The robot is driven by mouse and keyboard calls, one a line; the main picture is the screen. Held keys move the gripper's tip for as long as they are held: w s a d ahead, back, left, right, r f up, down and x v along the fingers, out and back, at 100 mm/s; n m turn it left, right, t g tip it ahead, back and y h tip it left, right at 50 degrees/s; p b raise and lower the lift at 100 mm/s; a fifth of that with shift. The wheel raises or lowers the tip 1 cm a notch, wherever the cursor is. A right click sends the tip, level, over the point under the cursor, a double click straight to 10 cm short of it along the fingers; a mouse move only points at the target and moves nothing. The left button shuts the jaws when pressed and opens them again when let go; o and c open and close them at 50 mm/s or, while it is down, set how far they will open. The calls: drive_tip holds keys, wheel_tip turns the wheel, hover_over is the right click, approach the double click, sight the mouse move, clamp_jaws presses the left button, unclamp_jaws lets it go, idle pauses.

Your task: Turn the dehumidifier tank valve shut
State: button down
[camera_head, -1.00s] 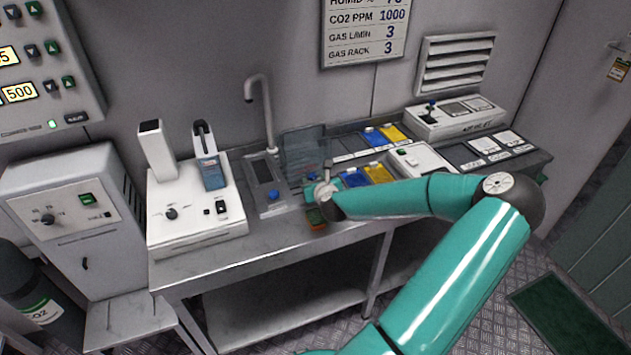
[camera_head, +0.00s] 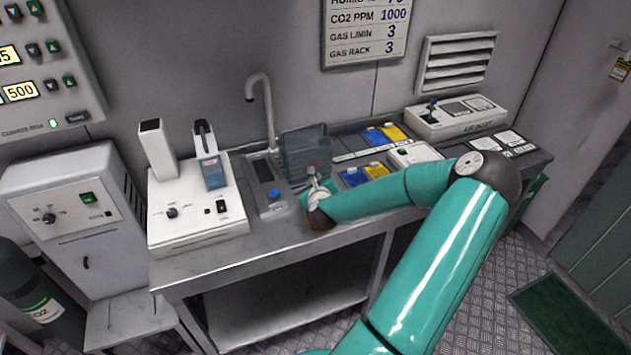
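A translucent grey-blue tank (camera_head: 304,148) stands at the back of the metal bench, behind my gripper. It may be the dehumidifier tank; no label on it can be read. My gripper (camera_head: 314,183) is just in front of the tank, pointing toward it. A small reddish-grey piece (camera_head: 311,169) shows at its tip, and I cannot tell whether it is a valve or part of my gripper. My wrist hides the bench just in front of the tank. The fingers are too small to tell open from shut, or whether they touch anything.
A grey panel with a blue knob (camera_head: 274,194) and a tap (camera_head: 262,100) are left of the tank. A white instrument (camera_head: 195,225) stands farther left. Blue and yellow packs (camera_head: 376,170) lie to the right. The bench's front strip (camera_head: 270,246) is clear.

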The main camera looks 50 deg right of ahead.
drive_tip(key=c, duration=1.2)
unclamp_jaws()
drive_tip(key=shift+c, duration=0.2)
drive_tip(key=shift+a, duration=0.1)
drive_tip(key=v, duration=1.3)
drive_tip(key=shift+s+a+r, duration=0.15)
drive_tip(key=shift+s+a, duration=0.05)
drive_tip(key=shift+s, duration=0.05)
